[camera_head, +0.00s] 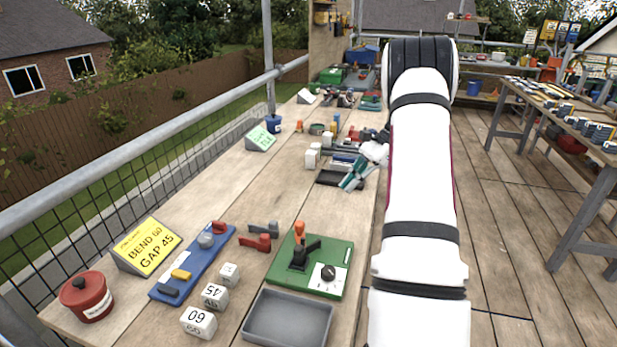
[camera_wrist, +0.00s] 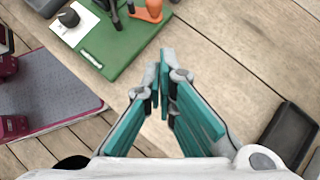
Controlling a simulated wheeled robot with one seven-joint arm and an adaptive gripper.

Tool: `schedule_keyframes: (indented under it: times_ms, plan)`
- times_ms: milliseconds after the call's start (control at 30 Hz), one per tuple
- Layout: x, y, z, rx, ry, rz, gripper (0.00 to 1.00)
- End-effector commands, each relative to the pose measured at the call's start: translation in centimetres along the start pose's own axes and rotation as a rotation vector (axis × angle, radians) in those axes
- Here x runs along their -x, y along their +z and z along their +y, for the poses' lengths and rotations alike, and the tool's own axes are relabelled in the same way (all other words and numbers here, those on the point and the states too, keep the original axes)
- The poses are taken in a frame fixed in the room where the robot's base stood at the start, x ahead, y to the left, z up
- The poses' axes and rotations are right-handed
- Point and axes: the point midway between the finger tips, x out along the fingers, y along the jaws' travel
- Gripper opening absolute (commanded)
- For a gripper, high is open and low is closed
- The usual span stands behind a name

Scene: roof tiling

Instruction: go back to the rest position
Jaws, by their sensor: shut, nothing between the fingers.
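My gripper (camera_head: 352,178) has teal fingers and hangs over the right side of the workbench, beside a dark tray (camera_head: 328,179). In the wrist view its fingertips (camera_wrist: 163,76) meet, and nothing is between them. The green board (camera_head: 338,258) with an orange-handled lever (camera_head: 299,232) and a dial lies nearer in the head view. It also shows at the top of the wrist view (camera_wrist: 122,45).
On the near bench are a grey tray (camera_head: 287,319), white number cubes (camera_head: 199,322), a blue board (camera_head: 193,262), a yellow sign (camera_head: 148,247) and a red pot (camera_head: 87,297). A railing (camera_head: 150,125) runs along the left. Another table (camera_head: 560,107) stands right, with open decking between.

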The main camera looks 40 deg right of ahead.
Motion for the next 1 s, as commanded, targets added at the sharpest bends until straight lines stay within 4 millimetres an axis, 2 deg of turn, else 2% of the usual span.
schedule_keyframes:
  times_ms: [233, 367, 467, 667, 800, 1000]
  plan:
    - [0.1, 0.1, 0.0, 0.002, 0.001, 0.001, 0.00]
    - [0.2, 1.7, 0.0, 0.035, 0.009, 0.018, 0.00]
    - [0.3, 4.6, 0.3, 0.101, 0.026, 0.050, 0.00]
    - [0.1, 12.5, 2.1, 0.300, 0.077, 0.144, 0.00]
    - [-0.3, 18.1, 4.4, 0.465, 0.119, 0.214, 0.00]
    - [-1.2, 24.8, 8.9, 0.714, 0.178, 0.312, 0.00]
